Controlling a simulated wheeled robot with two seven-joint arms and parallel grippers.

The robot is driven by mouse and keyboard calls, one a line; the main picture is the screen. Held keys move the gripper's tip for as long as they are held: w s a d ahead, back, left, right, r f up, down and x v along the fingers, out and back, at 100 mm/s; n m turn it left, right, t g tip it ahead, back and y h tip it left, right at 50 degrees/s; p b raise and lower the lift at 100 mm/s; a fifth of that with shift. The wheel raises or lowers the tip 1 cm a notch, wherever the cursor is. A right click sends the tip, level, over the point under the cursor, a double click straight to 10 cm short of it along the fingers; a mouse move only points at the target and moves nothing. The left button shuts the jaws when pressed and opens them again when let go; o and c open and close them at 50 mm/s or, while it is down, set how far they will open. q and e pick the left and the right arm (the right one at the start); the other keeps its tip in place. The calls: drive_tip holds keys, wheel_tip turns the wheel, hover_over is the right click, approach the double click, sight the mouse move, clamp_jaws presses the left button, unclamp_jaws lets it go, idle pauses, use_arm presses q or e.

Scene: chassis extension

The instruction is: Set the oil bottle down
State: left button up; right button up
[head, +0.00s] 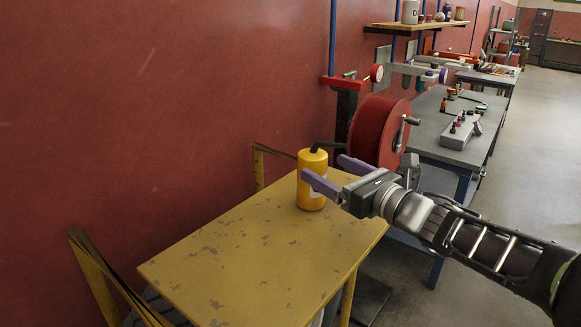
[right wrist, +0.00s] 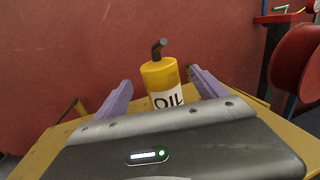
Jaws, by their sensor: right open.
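The yellow oil bottle (head: 311,180) stands upright on the yellow table (head: 240,262), near its far edge. It has a dark bent spout, and the right wrist view shows the bottle (right wrist: 160,80) with a white "OIL" label. My right gripper (head: 328,174) reaches in from the right with its purple fingers open at the height of the bottle. In the right wrist view the fingers (right wrist: 162,95) are spread, with the bottle between or just beyond them and a gap on each side. The lower part of the bottle is hidden there by the gripper body. My left gripper is not in view.
A red reel (head: 376,130) with a crank stands just behind the table's right side. A grey workbench (head: 430,140) with small items is beyond it. A red wall runs along the left. The table's front and left are clear.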

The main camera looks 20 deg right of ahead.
drive_tip(key=shift+w, duration=0.25)
drive_tip(key=shift+s, duration=0.1)
drive_tip(key=shift+r, duration=0.1)
drive_tip(key=shift+x, duration=1.35)
drive_tip(key=shift+s, duration=0.1)
drive_tip(key=shift+p, duration=0.3)
